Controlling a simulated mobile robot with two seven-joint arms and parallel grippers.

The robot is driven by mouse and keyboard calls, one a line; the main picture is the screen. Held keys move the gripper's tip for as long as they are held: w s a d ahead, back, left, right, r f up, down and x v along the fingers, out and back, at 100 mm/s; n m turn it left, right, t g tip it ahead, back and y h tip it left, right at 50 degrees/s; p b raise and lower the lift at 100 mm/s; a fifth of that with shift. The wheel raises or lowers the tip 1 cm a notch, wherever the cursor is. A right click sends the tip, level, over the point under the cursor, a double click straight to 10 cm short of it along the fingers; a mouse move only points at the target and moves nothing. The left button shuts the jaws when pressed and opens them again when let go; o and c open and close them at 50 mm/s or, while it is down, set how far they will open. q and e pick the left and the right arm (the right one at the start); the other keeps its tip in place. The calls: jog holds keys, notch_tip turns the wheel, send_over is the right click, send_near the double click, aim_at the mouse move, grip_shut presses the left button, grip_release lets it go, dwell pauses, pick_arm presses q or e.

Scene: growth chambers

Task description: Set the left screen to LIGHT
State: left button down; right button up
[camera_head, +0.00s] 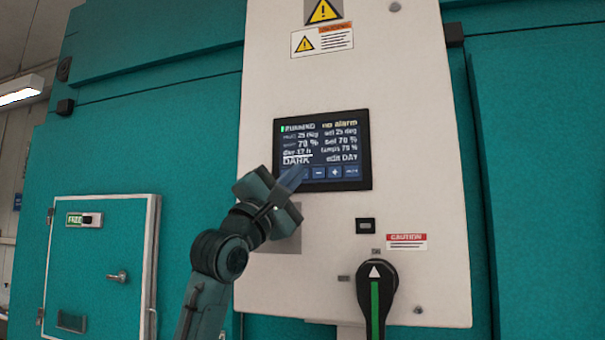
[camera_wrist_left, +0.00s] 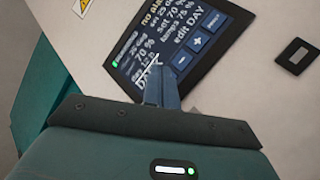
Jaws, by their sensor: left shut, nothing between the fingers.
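The screen (camera_head: 322,150) is a dark panel on a white cabinet front. It reads RUNNING, no alarm, several values, DARK at lower left and edit DAY at lower right. A row of buttons with minus, plus and one more runs along its bottom edge. My left gripper (camera_head: 291,178) is shut and empty, its fingertips over the lower left corner of the screen, covering the leftmost button area. In the left wrist view the fingers (camera_wrist_left: 158,88) reach the same corner of the screen (camera_wrist_left: 180,45), beside the word DARK. I cannot tell whether they touch. My right gripper is not in view.
A black rotary handle with a green stripe (camera_head: 375,300) sticks out below the screen. A small black socket (camera_head: 365,226) and a caution label (camera_head: 406,242) are above it.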

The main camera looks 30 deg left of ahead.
pick_arm(q)
jog(key=shift+w+a+h, duration=0.1)
jog(key=shift+w+h, duration=0.2)
dwell(0.4)
jog(key=shift+s, duration=0.1)
jog(key=shift+s+d, duration=0.2)
jog(key=shift+s, duration=0.45)
jog(key=shift+s+d+b, duration=0.2)
jog(key=shift+s+b, duration=0.05)
jog(key=shift+s, duration=0.55)
jog(key=shift+s+d+b, duration=0.15)
jog(key=shift+s+b, duration=0.05)
jog(key=shift+s, duration=0.6)
jog(key=shift+s+d+b, duration=0.2)
jog(key=shift+s+b, duration=0.05)
jog(key=shift+s, duration=0.55)
